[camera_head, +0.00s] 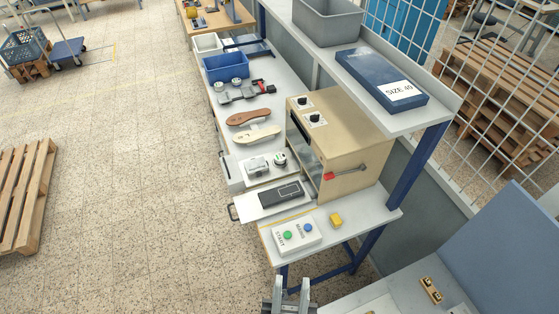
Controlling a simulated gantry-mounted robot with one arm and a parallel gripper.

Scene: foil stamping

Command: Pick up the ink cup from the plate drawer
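The plate drawer (262,212) looks like a pale tray with a dark handle, pulled out from the beige machine's front. A dark rectangular piece (282,194) lies on it. I cannot make out a cup on the drawer. Two small pale and grey items, a blocky one (257,165) and a round one (280,159), sit on a pale tray just behind it; I cannot tell if either is the ink cup. My gripper (290,292) is at the bottom edge, in front of the bench, fingers apart and empty, well away from the drawer.
The beige machine (335,142) with a red-tipped lever (331,176) stands right of the drawer. A button box (296,232) and yellow block (336,219) lie at the bench's near end. A shelf (425,120) overhangs at right.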

